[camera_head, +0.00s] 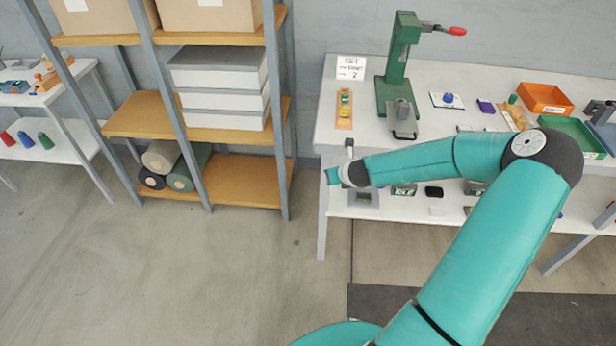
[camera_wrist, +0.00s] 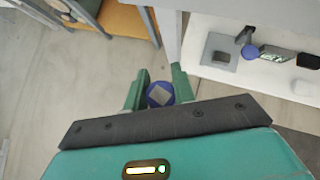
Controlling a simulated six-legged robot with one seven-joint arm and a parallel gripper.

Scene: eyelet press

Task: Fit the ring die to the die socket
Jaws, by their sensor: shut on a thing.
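My gripper (camera_wrist: 160,94) is shut on a blue round piece (camera_wrist: 152,101) with a grey square face, between its two green fingers. It may be the ring die; no hole can be made out. In the head view my gripper (camera_head: 333,176) is at the left front edge of the white table, and what it holds is not clear there. The green press (camera_head: 400,62) stands upright on the table, behind and right of my gripper, with a red-tipped lever. A grey block (camera_head: 404,109) is at its base. I cannot tell which part is the die socket.
The lower shelf (camera_wrist: 270,85) bears a grey plate (camera_wrist: 216,70) and small items. An orange tray (camera_head: 544,98) and a green tray (camera_head: 585,137) stand at the table's right. A shelf rack (camera_head: 205,130) is at the left. The floor between is clear.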

